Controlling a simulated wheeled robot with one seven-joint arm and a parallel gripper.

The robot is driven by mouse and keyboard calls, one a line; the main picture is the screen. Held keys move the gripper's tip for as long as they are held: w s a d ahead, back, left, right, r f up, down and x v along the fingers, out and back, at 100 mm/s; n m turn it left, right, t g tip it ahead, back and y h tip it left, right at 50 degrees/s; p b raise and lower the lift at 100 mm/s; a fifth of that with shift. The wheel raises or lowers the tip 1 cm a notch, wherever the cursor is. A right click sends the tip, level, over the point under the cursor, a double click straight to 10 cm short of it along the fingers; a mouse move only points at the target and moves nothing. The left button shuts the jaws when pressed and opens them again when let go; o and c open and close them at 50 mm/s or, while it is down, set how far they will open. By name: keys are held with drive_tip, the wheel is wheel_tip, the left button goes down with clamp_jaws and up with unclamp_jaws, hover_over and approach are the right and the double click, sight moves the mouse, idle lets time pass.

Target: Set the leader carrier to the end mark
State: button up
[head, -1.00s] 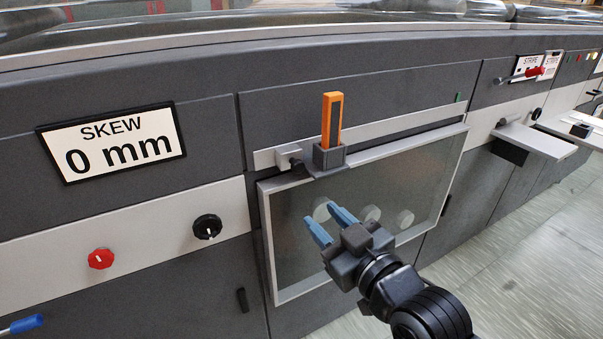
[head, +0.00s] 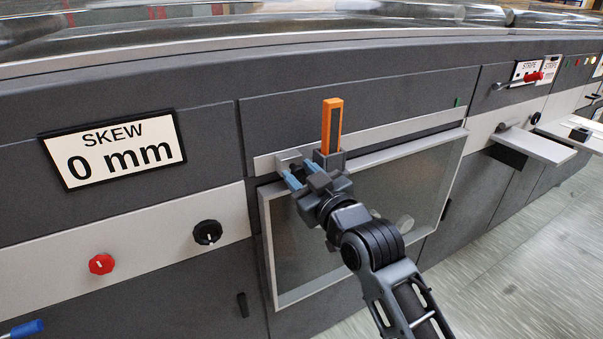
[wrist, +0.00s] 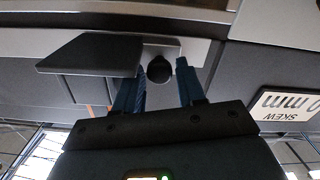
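The leader carrier (head: 329,158) is a grey block with an upright orange bar (head: 332,124), near the left end of a light rail (head: 400,129). A small green mark (head: 457,101) sits above the rail's right end, well to the right of the carrier. My gripper (head: 289,177) is at the carrier's lower left, partly covering it in the head view. In the wrist view my gripper (wrist: 162,72) has its blue fingers apart, with a dark round knob (wrist: 158,72) between the tips. A gap shows beside the right finger; contact on the left is unclear.
A framed window (head: 400,190) lies below the rail. A SKEW 0 mm sign (head: 115,147), a black knob (head: 207,232) and a red knob (head: 101,264) are to the left. A shelf (head: 535,146) juts out at the right. The rail right of the carrier looks clear.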

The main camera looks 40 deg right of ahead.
drive_tip(key=shift+w, duration=0.1)
clamp_jaws()
idle(0.3)
